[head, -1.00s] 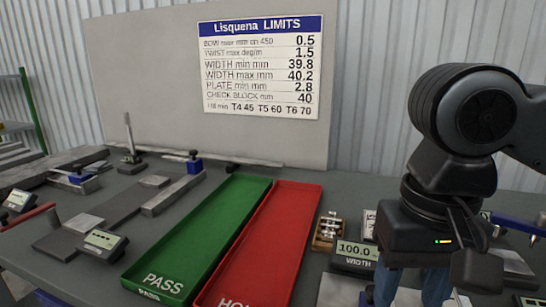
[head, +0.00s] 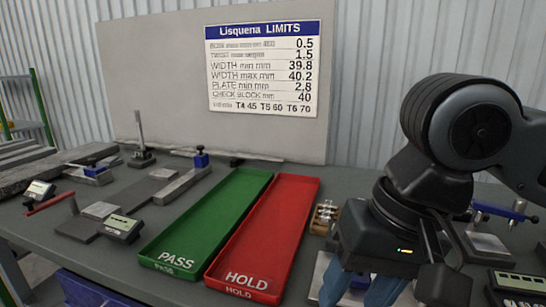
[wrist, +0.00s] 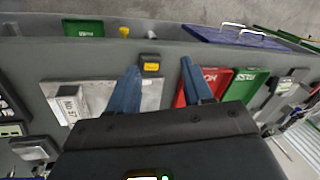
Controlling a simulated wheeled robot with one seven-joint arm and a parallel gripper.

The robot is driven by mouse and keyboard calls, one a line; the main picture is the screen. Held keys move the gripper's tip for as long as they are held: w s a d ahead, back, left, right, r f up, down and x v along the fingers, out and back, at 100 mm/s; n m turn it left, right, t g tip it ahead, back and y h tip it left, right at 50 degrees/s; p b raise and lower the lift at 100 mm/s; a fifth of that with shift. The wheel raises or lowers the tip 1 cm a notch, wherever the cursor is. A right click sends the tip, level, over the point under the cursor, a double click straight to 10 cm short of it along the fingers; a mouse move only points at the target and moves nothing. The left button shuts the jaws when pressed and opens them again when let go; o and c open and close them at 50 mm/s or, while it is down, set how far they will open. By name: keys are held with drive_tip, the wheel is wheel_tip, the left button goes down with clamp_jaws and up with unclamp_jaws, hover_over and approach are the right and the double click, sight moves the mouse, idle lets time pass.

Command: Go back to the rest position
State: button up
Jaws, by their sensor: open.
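My gripper (wrist: 160,82) is open in the wrist view, its two blue fingers apart with nothing between them. In the head view my gripper (head: 352,290) hangs at the lower right, to the right of the red HOLD tray (head: 258,278). Its fingertips are cut off or hard to make out there. My arm hides much of the table's right side, including most of the plate below the fingers.
The green PASS tray (head: 172,262) stands left of the HOLD tray. Gauges and readouts (head: 122,227) lie at the left. A small block holder (head: 324,217) stands right of the trays. A limits board (head: 263,67) is at the back. Both trays look empty.

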drive_tip(key=w+a+r+t+y, duration=0.1)
drive_tip(key=a+r+t+y, duration=0.1)
drive_tip(key=a+r+y, duration=0.35)
drive_tip(key=a+r+t+y, duration=0.2)
drive_tip(key=a+y, duration=0.4)
drive_tip(key=a, duration=0.4)
drive_tip(key=s+d+f+m+t+h, duration=0.3)
drive_tip(key=d+f+m+t+h, duration=0.25)
drive_tip(key=d+f, duration=0.2)
drive_tip(key=s+d+f+m+t+h, duration=0.45)
drive_tip(key=d+f+t, duration=0.25)
drive_tip(key=f, duration=0.2)
drive_tip(key=s+d+f+n+h, duration=0.1)
drive_tip(key=s+d+f+n, duration=0.1)
drive_tip(key=s, duration=0.5)
drive_tip(key=s+d+f+n+g+h, duration=0.1)
drive_tip(key=s+d+f+n+h, duration=0.1)
drive_tip(key=s+d+n, duration=0.2)
drive_tip(key=s+d+f+n+g+h, duration=0.1)
drive_tip(key=s+d+n, duration=0.2)
drive_tip(key=s+d, duration=0.4)
drive_tip(key=s, duration=0.4)
drive_tip(key=shift+s+f+n, duration=0.35)
drive_tip(key=shift+f+n, duration=0.05)
drive_tip(key=shift+h, duration=0.25)
